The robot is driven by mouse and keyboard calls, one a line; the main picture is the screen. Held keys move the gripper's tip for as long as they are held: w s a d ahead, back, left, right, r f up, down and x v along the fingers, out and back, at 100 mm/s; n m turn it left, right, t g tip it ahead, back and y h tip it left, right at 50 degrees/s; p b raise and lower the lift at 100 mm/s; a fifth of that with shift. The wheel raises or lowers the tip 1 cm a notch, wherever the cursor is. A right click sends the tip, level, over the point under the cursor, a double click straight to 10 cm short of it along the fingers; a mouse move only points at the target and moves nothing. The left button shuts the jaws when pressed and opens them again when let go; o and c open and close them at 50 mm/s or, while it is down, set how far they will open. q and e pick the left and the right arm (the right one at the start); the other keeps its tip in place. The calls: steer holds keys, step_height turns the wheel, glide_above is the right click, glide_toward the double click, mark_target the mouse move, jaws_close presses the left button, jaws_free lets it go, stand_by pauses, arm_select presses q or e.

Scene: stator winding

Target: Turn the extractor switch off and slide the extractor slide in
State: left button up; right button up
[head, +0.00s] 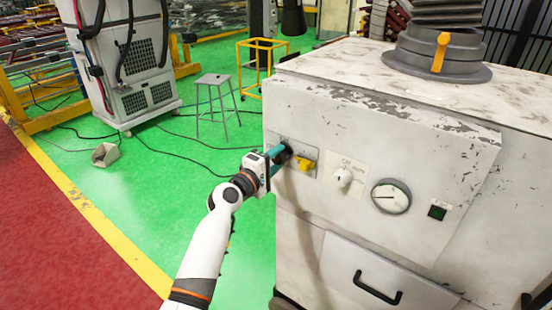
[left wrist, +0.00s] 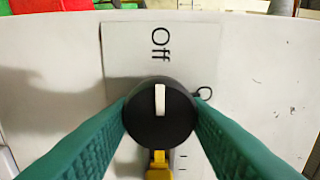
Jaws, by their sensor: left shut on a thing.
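The extractor switch is a round black knob (left wrist: 158,125) on a pale label plate (left wrist: 125,50). Its white mark points up in the left wrist view, toward the word "Off". My left gripper (left wrist: 160,118) is shut on the knob, with a green finger on each side. In the head view my left gripper (head: 276,159) is at the left end of the cabinet front and hides much of the knob. A yellow-orange handle (head: 440,52) stands upright on the grey duct collar on top of the cabinet. I cannot see my right gripper.
A yellow part (head: 306,163) sits right beside the switch. A white knob (head: 343,177), a round gauge (head: 390,196) and a small dark green button (head: 437,212) follow to the right. A drawer with a black handle (head: 377,288) is below. Green floor at left holds a stool (head: 214,82) and cables.

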stand_by(0.3)
arm_select(q)
steer(key=o, duration=1)
steer(key=shift+c, duration=0.2)
steer(key=shift+s, duration=0.1)
steer(key=b+v, duration=0.2)
steer(key=v, duration=1)
steer(key=shift+f, duration=0.15)
